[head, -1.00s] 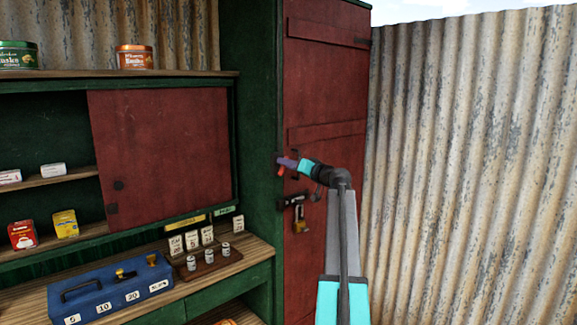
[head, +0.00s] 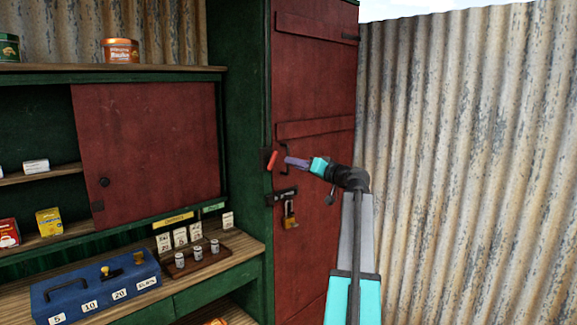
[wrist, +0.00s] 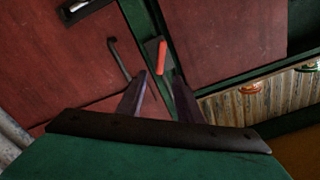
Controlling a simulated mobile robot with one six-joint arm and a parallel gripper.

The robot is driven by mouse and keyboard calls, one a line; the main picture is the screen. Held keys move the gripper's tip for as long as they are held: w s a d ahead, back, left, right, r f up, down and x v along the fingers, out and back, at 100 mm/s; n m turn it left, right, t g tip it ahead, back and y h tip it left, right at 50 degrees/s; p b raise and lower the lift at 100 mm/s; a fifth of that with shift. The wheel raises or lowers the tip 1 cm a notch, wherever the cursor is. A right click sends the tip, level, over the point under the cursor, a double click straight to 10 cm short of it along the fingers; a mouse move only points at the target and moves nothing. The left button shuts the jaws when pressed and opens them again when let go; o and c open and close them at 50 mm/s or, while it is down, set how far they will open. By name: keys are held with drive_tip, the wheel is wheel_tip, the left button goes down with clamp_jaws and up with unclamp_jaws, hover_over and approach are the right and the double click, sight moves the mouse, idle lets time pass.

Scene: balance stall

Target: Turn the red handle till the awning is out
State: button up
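The red handle (head: 272,160) is on a small dark mount at the left edge of the dark red door, above the latch. It also shows in the wrist view (wrist: 162,56), just beyond my fingertips and roughly between their lines. My gripper (head: 288,162) is to the right of the handle, with a small gap between them. In the wrist view my gripper (wrist: 161,76) has its two fingers spread with nothing between them. The awning is not in view.
A bent dark bar (wrist: 119,58) is on the door near my left finger. A latch with a brass padlock (head: 290,215) hangs below the handle. The counter with a blue cash box (head: 95,292) is at the left. A corrugated wall (head: 460,170) stands at the right.

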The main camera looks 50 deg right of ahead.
drive_tip(key=s, duration=0.3)
drive_tip(key=shift+s+a, duration=0.1)
drive_tip(key=shift+s, duration=0.05)
idle(0.5)
